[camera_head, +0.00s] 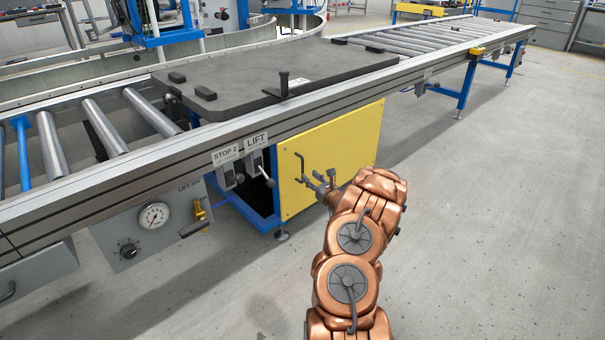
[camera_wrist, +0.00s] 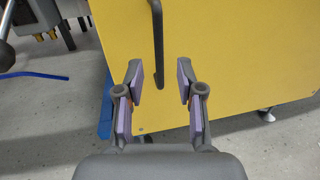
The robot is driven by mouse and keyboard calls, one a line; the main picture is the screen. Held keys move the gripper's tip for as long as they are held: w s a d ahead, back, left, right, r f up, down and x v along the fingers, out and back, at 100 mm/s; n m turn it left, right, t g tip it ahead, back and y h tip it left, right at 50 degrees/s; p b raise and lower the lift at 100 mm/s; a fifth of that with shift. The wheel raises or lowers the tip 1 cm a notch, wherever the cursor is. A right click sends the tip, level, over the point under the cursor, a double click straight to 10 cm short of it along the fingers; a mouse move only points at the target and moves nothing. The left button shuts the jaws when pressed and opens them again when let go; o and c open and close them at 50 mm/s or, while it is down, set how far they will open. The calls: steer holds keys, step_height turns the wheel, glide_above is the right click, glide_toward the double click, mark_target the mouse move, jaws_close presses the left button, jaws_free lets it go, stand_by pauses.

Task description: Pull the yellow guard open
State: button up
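The yellow guard (camera_head: 335,152) is a flat panel below the conveyor, beside the blue frame. It also fills much of the wrist view (camera_wrist: 240,60). Its dark bar handle (camera_head: 301,168) stands near the panel's left edge and shows in the wrist view (camera_wrist: 157,45) just beyond the fingertips. My gripper (camera_head: 318,180) is in front of the panel, close to the handle. In the wrist view my gripper (camera_wrist: 159,80) is open, its fingers apart with nothing between the pads. The handle's lower end lies ahead of the gap; I cannot tell how far. The guard appears flush with the frame.
Left of the guard are the STOP 2 lever (camera_head: 228,175) and LIFT lever (camera_head: 262,165). A panel with a pressure gauge (camera_head: 154,215) is further left. The conveyor rail (camera_head: 330,108) runs above. The floor (camera_head: 480,220) to the right is clear.

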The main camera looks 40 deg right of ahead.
mark_target(302, 170)
steer(key=shift+b+x, duration=1.1)
steer(key=shift+x, duration=2.05)
steer(key=shift+a, duration=0.1)
jaws_close()
